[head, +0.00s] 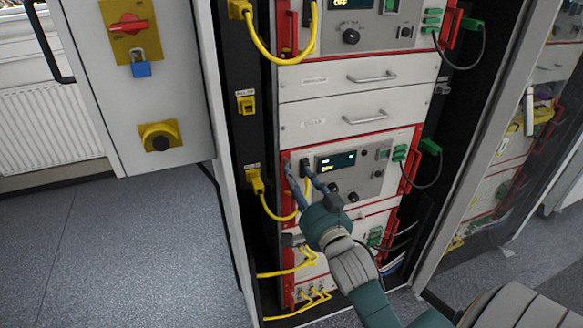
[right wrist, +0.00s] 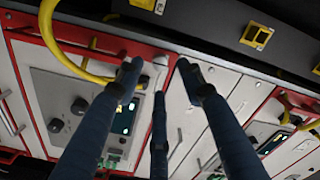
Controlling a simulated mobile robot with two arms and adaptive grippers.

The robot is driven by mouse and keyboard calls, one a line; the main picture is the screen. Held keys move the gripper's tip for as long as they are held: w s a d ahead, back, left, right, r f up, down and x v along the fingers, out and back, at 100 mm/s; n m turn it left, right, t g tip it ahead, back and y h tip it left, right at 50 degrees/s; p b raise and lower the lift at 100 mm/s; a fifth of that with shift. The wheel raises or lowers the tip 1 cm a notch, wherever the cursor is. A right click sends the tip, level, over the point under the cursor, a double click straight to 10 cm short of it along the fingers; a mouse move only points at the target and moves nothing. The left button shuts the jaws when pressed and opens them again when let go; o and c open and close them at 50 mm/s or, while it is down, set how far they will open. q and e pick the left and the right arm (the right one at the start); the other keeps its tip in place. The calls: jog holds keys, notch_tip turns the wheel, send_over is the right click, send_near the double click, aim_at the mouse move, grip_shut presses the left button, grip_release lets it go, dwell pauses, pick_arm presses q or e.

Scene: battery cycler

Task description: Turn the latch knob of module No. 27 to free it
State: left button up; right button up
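The battery cycler rack holds a module with a red frame and a small lit display (head: 337,160); its number is too small to read. My right gripper (head: 298,166) is at the left edge of this module's front, its fingers pointing at the panel. In the right wrist view the fingers of my right gripper (right wrist: 160,72) are spread apart. A small pale knob-like piece (right wrist: 161,62) shows between the fingertips, near the red frame, with a visible gap to the two outer fingers. Whether the third finger touches it cannot be told. My left gripper is not in view.
A yellow cable (head: 272,213) loops from a yellow socket (head: 256,183) beside the module. Grey drawer fronts (head: 345,120) with handles lie above. A panel with a red switch (head: 128,26) and blue padlock (head: 141,69) stands left. Green plugs (head: 430,147) are at the right.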

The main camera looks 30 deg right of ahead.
aim_at(290, 167)
jog(key=x, duration=0.5)
jog(key=shift+p, duration=0.35)
grip_shut()
